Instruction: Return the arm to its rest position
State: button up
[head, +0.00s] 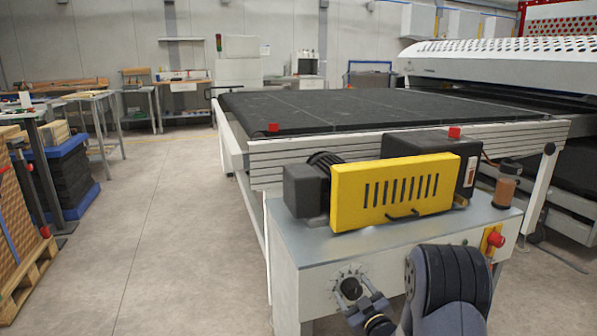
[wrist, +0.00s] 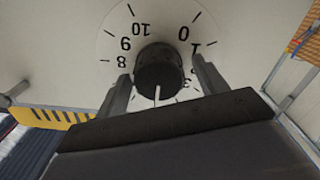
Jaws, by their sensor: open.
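A black round knob (head: 350,287) sits on the front of the grey-white machine cabinet, in the middle of a numbered dial. In the wrist view the knob (wrist: 160,72) has a white pointer line facing the bottom of the picture. The dial (wrist: 118,62) shows 8, 9, 10, 0 and 1 upside down; its lower part is mostly hidden. My gripper (head: 364,304) is close in front of the knob. In the wrist view my gripper (wrist: 161,68) is open, with one finger on each side of the knob and visible gaps between.
A yellow slotted guard (head: 395,192) and a black motor stand on the cabinet top (head: 300,240). A red button on a yellow box (head: 494,240) is at the cabinet's right. A long black conveyor belt (head: 360,108) runs behind. The floor (head: 170,220) to the left is clear.

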jog(key=shift+n+p, duration=0.85)
jog(key=shift+n, duration=0.95)
